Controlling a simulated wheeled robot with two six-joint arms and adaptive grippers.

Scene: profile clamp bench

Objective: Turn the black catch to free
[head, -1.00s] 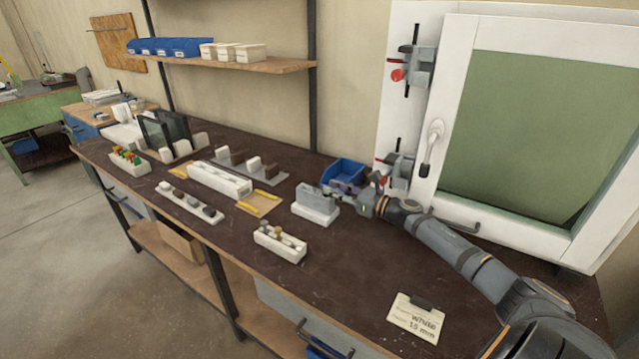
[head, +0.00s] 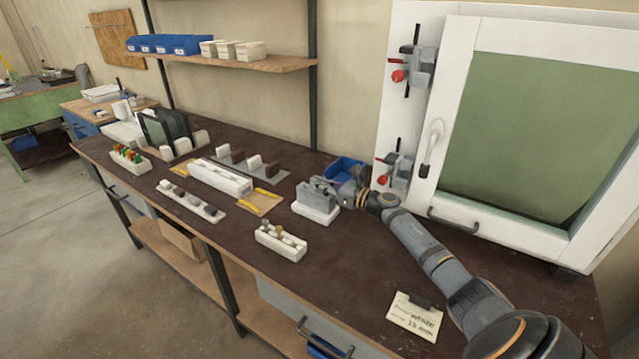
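I cannot single out the black catch for certain at this size. Two grey clamps with red knobs and black bars sit on the white upright panel: an upper clamp (head: 420,68) and a lower clamp (head: 398,172). A lever with a dark lower end (head: 426,165) hangs on the white frame beside them. My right gripper (head: 336,191) is at the right side of a grey block (head: 313,193) standing on a white base (head: 316,211). Its fingers are small and merge with the block, so their opening and any contact are unclear. My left gripper is out of view.
A blue bin (head: 346,170) stands just behind my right gripper. White racks with small parts, one of them in front (head: 281,240), stand on the dark bench (head: 330,270). A label card (head: 413,315) lies near the front.

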